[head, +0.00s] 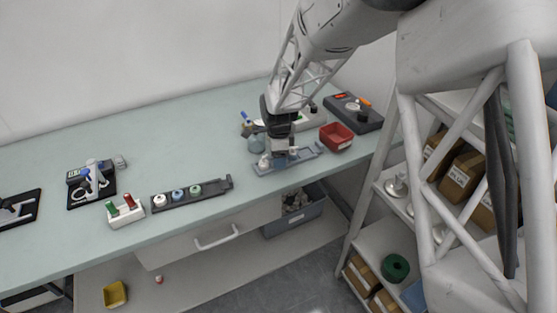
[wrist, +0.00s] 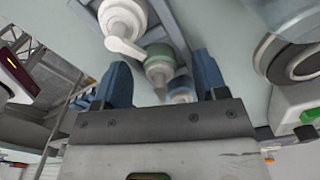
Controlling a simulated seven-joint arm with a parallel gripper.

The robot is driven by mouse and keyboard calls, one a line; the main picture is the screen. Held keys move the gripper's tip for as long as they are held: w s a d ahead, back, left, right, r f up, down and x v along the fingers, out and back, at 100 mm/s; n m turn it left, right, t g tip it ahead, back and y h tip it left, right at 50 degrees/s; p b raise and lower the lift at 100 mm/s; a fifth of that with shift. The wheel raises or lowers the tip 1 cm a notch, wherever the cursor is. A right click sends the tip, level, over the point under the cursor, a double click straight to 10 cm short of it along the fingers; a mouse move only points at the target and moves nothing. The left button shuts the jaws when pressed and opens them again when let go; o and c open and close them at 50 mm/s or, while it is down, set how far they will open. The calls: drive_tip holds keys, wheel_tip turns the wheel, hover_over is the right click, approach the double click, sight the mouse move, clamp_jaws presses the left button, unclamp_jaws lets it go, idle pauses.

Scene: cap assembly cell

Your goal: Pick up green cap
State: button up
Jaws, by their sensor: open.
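My gripper (head: 280,153) is open above the blue-grey rack (head: 262,171) on the bench. In the wrist view its two blue fingers (wrist: 161,75) are spread apart. The green cap (wrist: 160,55), a green collar with a pale pump top, shows in the gap between the fingers; I cannot tell how deep it sits between them. No contact shows. A white pump cap (wrist: 124,22) is beside it, and a blue cap (wrist: 181,95) is partly hidden behind my gripper. In the head view my gripper hides the green cap on this rack.
A black rack (head: 222,187) at front left holds white, blue and green-topped pieces. A red bin (head: 336,136) stands right of my gripper, with a dark device (head: 368,119) behind it. A white block (head: 126,214) with red and green parts is further left. The bench's back left is clear.

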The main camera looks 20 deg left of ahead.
idle(0.4)
drive_tip(key=c, duration=0.8)
